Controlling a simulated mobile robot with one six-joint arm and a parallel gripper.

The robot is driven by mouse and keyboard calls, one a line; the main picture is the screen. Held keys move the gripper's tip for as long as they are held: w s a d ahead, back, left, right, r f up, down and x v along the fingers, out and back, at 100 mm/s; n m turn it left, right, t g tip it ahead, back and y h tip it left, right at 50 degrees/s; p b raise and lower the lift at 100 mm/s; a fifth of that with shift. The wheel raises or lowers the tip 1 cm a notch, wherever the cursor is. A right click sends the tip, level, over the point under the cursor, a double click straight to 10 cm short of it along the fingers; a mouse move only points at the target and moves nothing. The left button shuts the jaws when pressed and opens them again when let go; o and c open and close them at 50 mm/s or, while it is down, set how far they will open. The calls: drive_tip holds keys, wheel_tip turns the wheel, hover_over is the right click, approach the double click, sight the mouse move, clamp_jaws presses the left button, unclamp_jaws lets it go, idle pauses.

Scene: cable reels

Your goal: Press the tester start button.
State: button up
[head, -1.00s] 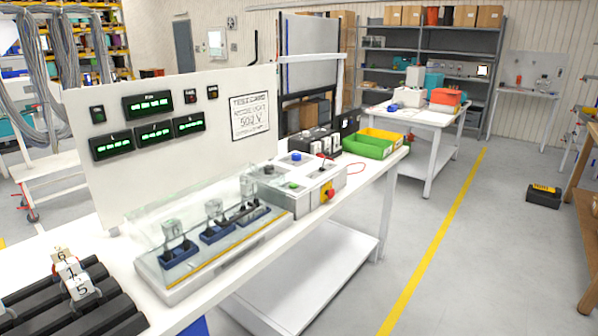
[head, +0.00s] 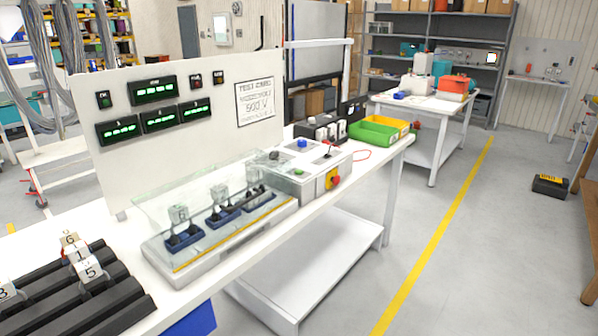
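The tester is a grey box (head: 318,184) on the white bench, right of a test fixture (head: 228,236) with a clear, tilted cover over several blue holders. On the box's top are a blue button (head: 302,143), a dark knob (head: 274,155) and a small green button (head: 298,172). Their labels are too small to read, so I cannot tell which one is start. A red emergency stop on a yellow plate (head: 333,179) is on its front side. The white panel (head: 215,115) behind has lit green displays (head: 154,90) and a test card. My gripper is not in view.
The floor right of the bench is open, with a yellow line (head: 430,245) and a black case (head: 551,186).

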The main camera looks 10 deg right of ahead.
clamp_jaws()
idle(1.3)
